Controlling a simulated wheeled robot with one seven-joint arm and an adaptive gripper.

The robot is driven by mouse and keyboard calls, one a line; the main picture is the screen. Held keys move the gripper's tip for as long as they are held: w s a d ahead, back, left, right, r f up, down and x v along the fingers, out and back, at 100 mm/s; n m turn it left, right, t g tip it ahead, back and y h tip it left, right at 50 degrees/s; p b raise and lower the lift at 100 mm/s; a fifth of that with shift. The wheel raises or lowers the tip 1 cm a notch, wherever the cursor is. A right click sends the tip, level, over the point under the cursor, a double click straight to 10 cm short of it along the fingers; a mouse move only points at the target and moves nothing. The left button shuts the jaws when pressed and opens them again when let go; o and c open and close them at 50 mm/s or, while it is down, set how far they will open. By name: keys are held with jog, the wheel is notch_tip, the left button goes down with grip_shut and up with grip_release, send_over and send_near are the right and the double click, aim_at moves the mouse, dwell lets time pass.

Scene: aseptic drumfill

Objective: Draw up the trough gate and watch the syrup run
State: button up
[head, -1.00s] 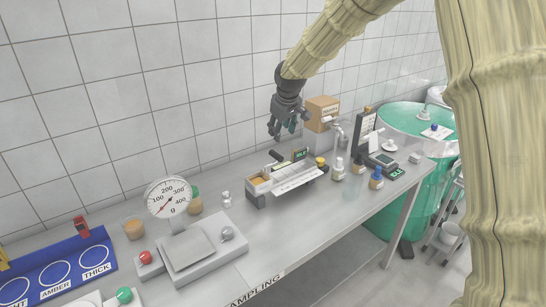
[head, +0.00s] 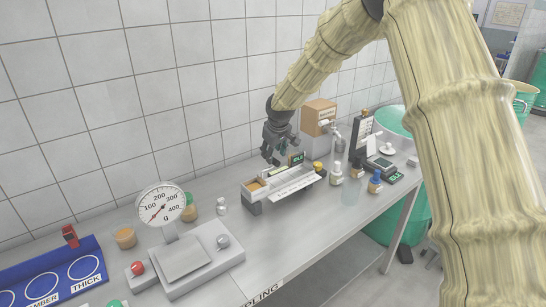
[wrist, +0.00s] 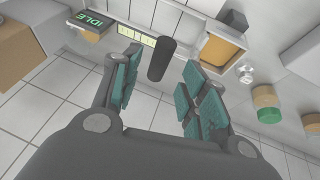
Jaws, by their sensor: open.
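The metal trough (head: 290,186) stands on the bench, with amber syrup (head: 256,186) in its left end. The syrup also shows in the wrist view (wrist: 222,50). A dark rounded bar (wrist: 161,60), which looks like the gate's handle, shows in the wrist view between my fingers, with space on both sides. My gripper (wrist: 160,74) is open and empty around that line of sight; whether the bar is within finger depth is unclear. In the head view my gripper (head: 271,158) is just above the trough's back side and hides the handle. The gate plate itself is not clear.
A small display (head: 297,158) reading IDLE stands behind the trough. A cardboard box (head: 318,117) is at the back, with small bottles (head: 336,174) to the right. A dial scale (head: 162,206) stands to the left. The bench front is mostly clear.

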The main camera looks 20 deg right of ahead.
jog(key=shift+p+x, duration=0.55)
jog(key=shift+x, duration=1.55)
